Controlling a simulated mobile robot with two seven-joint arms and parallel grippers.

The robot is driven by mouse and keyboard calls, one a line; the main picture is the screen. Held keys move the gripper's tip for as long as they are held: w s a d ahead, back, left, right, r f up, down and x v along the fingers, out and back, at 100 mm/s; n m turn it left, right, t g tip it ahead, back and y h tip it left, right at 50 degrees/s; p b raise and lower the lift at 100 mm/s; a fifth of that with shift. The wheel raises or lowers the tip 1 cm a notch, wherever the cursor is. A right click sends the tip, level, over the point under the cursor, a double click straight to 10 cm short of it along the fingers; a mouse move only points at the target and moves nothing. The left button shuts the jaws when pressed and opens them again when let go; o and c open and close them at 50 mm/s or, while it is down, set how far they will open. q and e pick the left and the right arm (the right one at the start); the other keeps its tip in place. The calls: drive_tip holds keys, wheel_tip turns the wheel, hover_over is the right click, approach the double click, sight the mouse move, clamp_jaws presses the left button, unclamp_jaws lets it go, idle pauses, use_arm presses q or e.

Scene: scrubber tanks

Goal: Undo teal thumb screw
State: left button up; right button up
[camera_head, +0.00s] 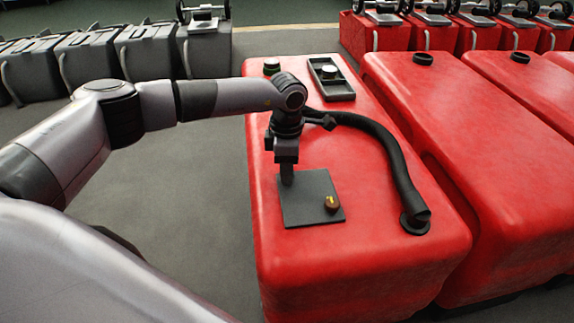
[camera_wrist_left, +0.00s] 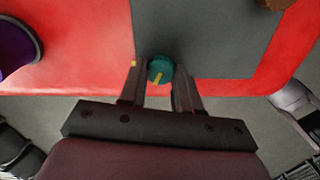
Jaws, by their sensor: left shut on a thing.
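The teal thumb screw (camera_wrist_left: 160,70) with a yellow mark shows in the left wrist view, at the edge of a dark grey square plate (camera_head: 312,205). The plate lies on top of a red tank (camera_head: 300,260). My left gripper (camera_wrist_left: 160,80) points down at the plate's left side, with its two fingers shut on the teal thumb screw. In the head view my left gripper (camera_head: 287,170) hides the screw. A brown knob (camera_head: 331,203) with a yellow mark sits at the plate's right corner. My right gripper is in neither view.
A black hose (camera_head: 385,145) curves over the tank to a port at its right. Another red tank (camera_head: 470,130) stands close on the right; bare floor is left.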

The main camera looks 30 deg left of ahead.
use_arm(q)
drive_tip(key=n, duration=0.3)
drive_tip(key=shift+n+p, duration=0.3)
drive_tip(key=shift+p, duration=0.05)
drive_tip(key=n, duration=0.3)
drive_tip(key=shift+n+p, duration=0.3)
drive_tip(key=shift+p, duration=0.1)
drive_tip(key=n+p, duration=0.1)
drive_tip(key=n, duration=0.3)
drive_tip(key=shift+s+f+n, duration=0.1)
drive_tip(key=shift+n, duration=0.2)
drive_tip(key=n+p, duration=0.2)
drive_tip(key=n, duration=0.2)
drive_tip(key=shift+n, duration=0.3)
drive_tip(key=shift+s+d+f+n+p, duration=0.1)
drive_tip(key=shift+n+p, duration=0.55)
drive_tip(key=shift+n, duration=1.25)
drive_tip(key=o, duration=1.1)
drive_tip(key=shift+c, duration=0.2)
